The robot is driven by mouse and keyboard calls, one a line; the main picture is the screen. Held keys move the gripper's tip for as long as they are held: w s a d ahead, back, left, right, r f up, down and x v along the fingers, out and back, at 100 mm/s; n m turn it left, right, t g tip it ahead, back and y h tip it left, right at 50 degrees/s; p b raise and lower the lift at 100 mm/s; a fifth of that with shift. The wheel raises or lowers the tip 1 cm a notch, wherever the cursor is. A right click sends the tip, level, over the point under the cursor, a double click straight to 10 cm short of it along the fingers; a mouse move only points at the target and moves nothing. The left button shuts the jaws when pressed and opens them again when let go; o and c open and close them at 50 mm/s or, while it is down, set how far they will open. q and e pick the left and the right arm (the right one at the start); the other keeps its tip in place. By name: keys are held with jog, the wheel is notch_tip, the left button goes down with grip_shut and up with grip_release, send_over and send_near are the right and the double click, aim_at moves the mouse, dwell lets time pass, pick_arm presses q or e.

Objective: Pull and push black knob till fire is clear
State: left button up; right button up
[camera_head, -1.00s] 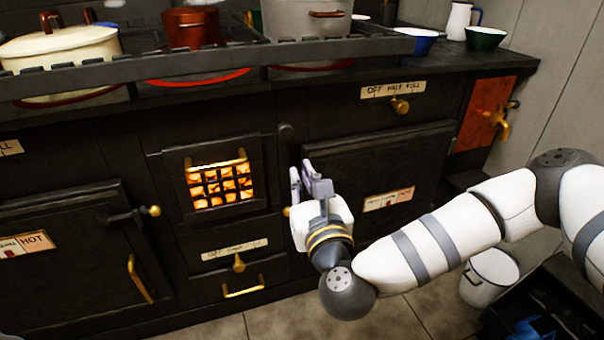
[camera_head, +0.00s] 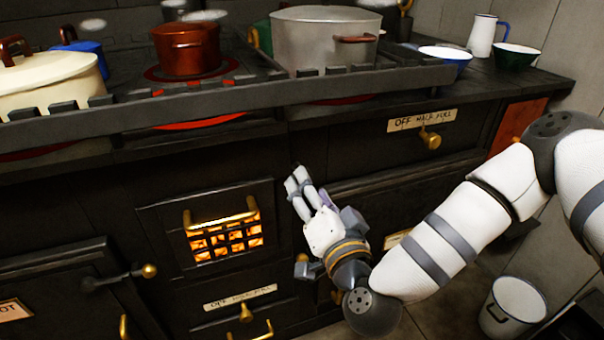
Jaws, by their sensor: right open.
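The fire (camera_head: 225,240) glows orange behind a barred grate in a small black door at the middle of the stove. My right gripper (camera_head: 298,180) is open and empty, just right of this door, with its fingers pointing up at the stove front. The small black knob is not clearly seen; it stood out at the upper right of the fire door earlier, and that spot is now at my fingertips. I cannot tell whether the fingers touch it. My left gripper is not in view.
Pots, including a red pot (camera_head: 187,47) and a grey pot (camera_head: 326,42), stand on the railed stove top above. A brass knob (camera_head: 430,138) sits at upper right, another (camera_head: 246,312) below the fire. A white bucket (camera_head: 512,306) stands on the floor at right.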

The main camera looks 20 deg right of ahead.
jog(key=w, duration=0.5)
jog(key=shift+w, duration=0.15)
jog(key=shift+c, duration=0.4)
grip_shut()
